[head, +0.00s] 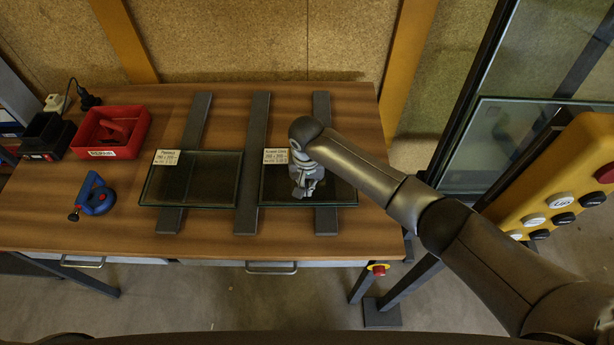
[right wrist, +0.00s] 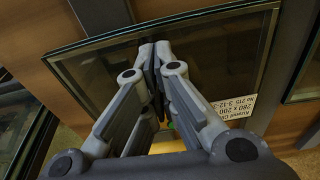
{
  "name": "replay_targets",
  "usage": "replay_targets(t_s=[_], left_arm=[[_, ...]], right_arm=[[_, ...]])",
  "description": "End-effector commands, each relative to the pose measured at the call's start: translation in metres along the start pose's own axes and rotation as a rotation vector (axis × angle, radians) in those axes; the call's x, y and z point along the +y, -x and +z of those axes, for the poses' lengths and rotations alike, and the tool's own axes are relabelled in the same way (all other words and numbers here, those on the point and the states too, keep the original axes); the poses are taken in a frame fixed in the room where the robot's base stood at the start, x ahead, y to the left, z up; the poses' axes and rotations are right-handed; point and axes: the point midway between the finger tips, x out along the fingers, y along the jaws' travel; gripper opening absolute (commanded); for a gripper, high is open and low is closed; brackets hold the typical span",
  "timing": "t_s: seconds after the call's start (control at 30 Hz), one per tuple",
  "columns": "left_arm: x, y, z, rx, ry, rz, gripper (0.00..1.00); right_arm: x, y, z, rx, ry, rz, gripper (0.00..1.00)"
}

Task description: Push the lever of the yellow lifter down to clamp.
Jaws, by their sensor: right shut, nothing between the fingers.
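My right gripper (head: 306,186) is over the right-hand glass pane (head: 335,190) on the bench, its fingers pointing down. In the right wrist view its fingers (right wrist: 154,52) are closed together with nothing between them, over the dark pane (right wrist: 215,65). A small yellow and green patch (right wrist: 169,125) shows between the finger links; it may be part of the yellow lifter. The rest of it is hidden behind my gripper, and I cannot make out its lever. Whether my fingers touch anything is unclear. My left gripper is not in view.
A blue suction lifter (head: 97,196) lies at the left of the bench, near a red bin (head: 133,147) and a black box (head: 50,134). Another pane (head: 205,178) lies on the dark rails. A yellow button panel (head: 560,175) and upright glass stand at the right.

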Motion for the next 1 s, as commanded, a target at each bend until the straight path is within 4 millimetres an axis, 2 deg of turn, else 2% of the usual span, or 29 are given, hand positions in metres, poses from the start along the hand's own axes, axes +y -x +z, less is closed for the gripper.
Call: replay_targets(t_s=[0.03,0.1,0.27,0.73,0.87,1.0], left_arm=[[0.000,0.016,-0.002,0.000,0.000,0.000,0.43],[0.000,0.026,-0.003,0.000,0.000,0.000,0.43],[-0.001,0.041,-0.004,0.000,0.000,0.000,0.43],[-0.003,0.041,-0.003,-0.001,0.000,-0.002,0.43],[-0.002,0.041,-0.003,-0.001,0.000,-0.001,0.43],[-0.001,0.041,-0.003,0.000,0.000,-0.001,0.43]], right_arm=[[0.000,0.010,0.004,-0.002,0.000,0.000,0.00],[0.000,0.013,0.010,-0.003,0.000,0.001,0.00],[0.000,0.015,0.021,-0.001,0.000,0.000,0.00],[0.000,0.015,0.023,0.001,0.000,-0.001,0.00],[-0.001,0.027,0.023,0.002,0.000,-0.002,0.00],[-0.001,0.051,0.023,0.004,0.001,-0.004,0.00]])
